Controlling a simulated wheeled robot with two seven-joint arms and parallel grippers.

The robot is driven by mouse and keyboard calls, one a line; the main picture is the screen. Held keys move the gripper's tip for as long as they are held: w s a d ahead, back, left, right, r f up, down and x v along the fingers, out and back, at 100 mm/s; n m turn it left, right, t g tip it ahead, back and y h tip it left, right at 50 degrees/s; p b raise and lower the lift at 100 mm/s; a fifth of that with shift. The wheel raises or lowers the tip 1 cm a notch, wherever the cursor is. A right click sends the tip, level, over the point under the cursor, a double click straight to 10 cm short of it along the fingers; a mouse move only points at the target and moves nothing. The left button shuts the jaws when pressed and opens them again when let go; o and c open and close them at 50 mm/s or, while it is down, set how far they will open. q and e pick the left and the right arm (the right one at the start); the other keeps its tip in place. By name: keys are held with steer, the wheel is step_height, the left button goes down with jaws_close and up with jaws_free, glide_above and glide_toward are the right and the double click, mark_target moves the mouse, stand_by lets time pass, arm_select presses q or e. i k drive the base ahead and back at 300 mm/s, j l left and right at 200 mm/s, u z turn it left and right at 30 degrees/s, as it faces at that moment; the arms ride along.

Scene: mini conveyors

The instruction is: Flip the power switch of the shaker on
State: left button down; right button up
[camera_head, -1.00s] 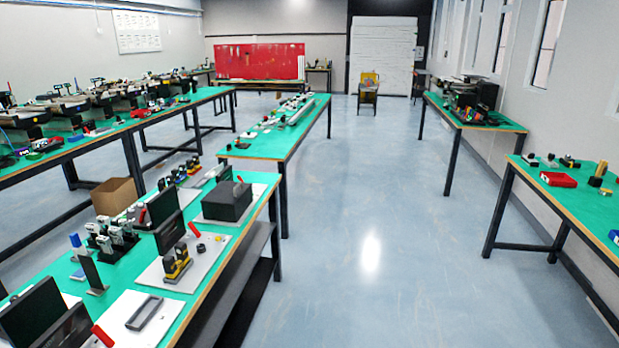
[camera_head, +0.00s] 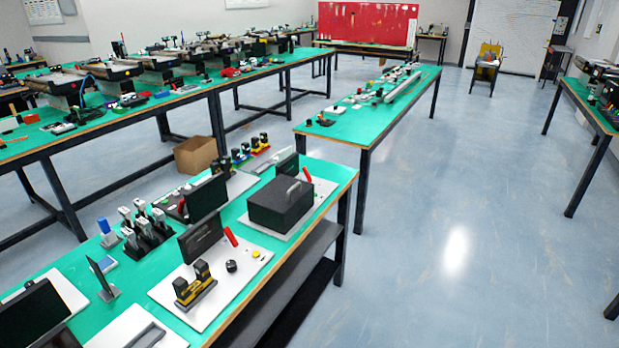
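Neither of my grippers shows in the head view. I cannot tell for sure which device is the shaker, and no power switch can be made out clearly. On the near green table (camera_head: 116,272), a black box with a grey handle (camera_head: 282,207) sits on a light plate, with a red lever (camera_head: 307,175) behind it. In front of it, another light plate (camera_head: 215,312) carries a black-and-yellow device (camera_head: 194,287), a red lever (camera_head: 231,237), a black knob (camera_head: 231,266) and a yellow button (camera_head: 255,254).
A long table (camera_head: 160,104) on the left carries several conveyor-like machines. A cardboard box (camera_head: 196,155) stands on the floor behind the near table. A middle table (camera_head: 345,134) holds small parts. A chair (camera_head: 487,66) stands far back. The blue floor (camera_head: 440,230) on the right is clear.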

mark_target(307, 173)
steer(key=i+l, duration=0.3)
steer(key=i, duration=0.15)
steer(key=i+l+z, duration=0.1)
steer(key=i+l, duration=0.15)
steer(key=i, duration=0.15)
steer(key=i+l, duration=0.25)
steer(key=i, duration=0.2)
steer(key=i+l+z, duration=0.1)
steer(key=i+l, duration=0.15)
steer(key=i, duration=0.15)
steer(key=i+l, duration=0.2)
steer(key=i, duration=0.25)
steer(key=l+z, duration=0.05)
